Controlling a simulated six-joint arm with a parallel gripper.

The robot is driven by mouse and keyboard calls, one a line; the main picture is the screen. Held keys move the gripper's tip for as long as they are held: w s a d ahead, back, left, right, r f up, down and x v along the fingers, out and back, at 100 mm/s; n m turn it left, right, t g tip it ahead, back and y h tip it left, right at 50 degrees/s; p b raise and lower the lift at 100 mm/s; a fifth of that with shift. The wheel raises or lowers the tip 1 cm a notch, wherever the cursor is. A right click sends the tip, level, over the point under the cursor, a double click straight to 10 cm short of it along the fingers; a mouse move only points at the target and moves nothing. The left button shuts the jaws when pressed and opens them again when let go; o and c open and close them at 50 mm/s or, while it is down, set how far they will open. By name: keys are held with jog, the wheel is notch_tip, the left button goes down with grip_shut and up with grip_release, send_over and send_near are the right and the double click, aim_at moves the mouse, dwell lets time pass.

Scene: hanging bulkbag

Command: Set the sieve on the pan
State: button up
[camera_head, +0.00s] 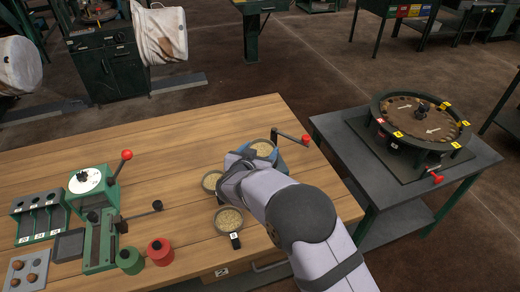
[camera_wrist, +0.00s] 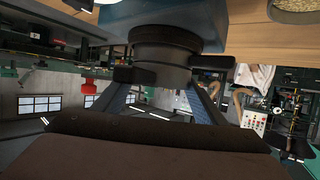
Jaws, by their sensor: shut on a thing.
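In the wrist view a dark round stack, which I take to be the sieve (camera_wrist: 165,54) with the pan (camera_wrist: 166,32) against the blue base (camera_wrist: 180,10), lies between my fingers. The view is upside down, so the base shows at the top. My gripper (camera_wrist: 172,69) is shut on the sieve, a finger on each side. The seam between sieve and pan is dark, so I cannot tell whether they touch all round. In the head view a round vessel of pale grain (camera_head: 263,148) shows at the blue base; my arm hides my fingertips.
Two more round vessels of grain, one (camera_head: 212,181) and one tagged (camera_head: 229,219), stand left of my arm. A crank with a red knob (camera_head: 305,138) sticks out at the base. A green press (camera_head: 100,220) and red and green weights are left.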

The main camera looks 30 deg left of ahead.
jog(key=o, duration=1.2)
jog(key=shift+r, duration=0.1)
notch_tip(320, 180, up, 7)
jog(key=p, duration=0.7)
